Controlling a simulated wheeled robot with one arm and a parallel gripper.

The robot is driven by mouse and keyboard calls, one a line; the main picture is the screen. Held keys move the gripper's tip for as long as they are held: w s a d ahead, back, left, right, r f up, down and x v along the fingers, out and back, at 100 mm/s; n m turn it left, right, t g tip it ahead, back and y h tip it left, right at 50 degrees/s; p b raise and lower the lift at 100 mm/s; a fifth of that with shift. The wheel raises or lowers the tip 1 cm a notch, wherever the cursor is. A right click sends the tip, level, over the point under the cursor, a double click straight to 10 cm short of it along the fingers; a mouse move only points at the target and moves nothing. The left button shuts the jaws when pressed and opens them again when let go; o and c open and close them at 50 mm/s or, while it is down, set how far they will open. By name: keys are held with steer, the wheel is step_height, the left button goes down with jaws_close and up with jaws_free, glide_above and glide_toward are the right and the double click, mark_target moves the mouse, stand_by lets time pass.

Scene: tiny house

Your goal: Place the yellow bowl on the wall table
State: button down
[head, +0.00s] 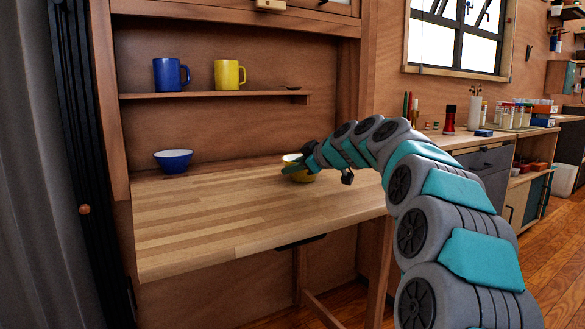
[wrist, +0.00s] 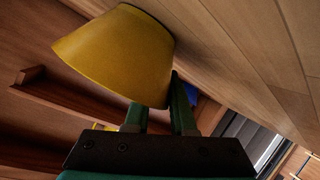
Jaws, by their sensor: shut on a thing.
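The yellow bowl (head: 301,177) is at the right part of the wooden wall table (head: 205,219), partly hidden by my gripper (head: 296,168) in the head view. In the wrist view the bowl (wrist: 120,55) fills the upper left, with its base close to or on the tabletop (wrist: 225,40). My gripper (wrist: 160,112) is shut on the bowl's side, with green fingers at its wall. I cannot tell for sure whether the bowl touches the table.
A blue bowl (head: 173,161) stands at the table's back left. A blue mug (head: 171,74) and a yellow mug (head: 229,75) stand on the shelf (head: 210,95) above. The table's middle and front are clear. A counter with jars (head: 513,115) is at the right.

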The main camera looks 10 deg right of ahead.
steer(key=shift+f, duration=0.1)
steer(key=c, duration=0.8)
jaws_free()
steer(key=shift+o, duration=0.2)
steer(key=shift+s+r, duration=0.15)
steer(key=shift+r, duration=0.1)
steer(key=v, duration=1.1)
steer(key=shift+s+d, duration=0.25)
steer(key=shift+s, duration=0.05)
